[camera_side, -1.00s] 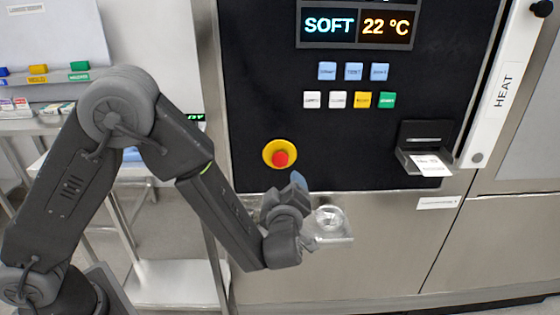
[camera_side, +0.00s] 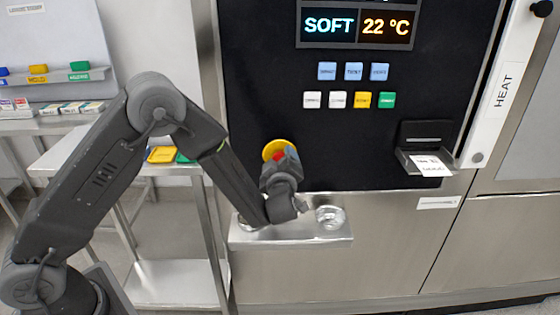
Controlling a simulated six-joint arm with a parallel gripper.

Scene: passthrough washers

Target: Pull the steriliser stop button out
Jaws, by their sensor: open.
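The stop button is a red knob (camera_side: 278,156) on a round yellow base (camera_side: 273,147), set low on the left of the steriliser's black panel (camera_side: 340,150). Only part of the red knob shows, because my gripper (camera_side: 284,160) is right in front of it. My gripper is open, with its fingers up at the button. I cannot tell whether the fingers touch the red knob or sit around it.
A small metal shelf (camera_side: 300,235) with a round clear dish (camera_side: 330,217) juts out below the panel. A printer slot with a paper slip (camera_side: 432,166) is at the right. Coloured buttons (camera_side: 362,100) and a lit display (camera_side: 357,25) are above.

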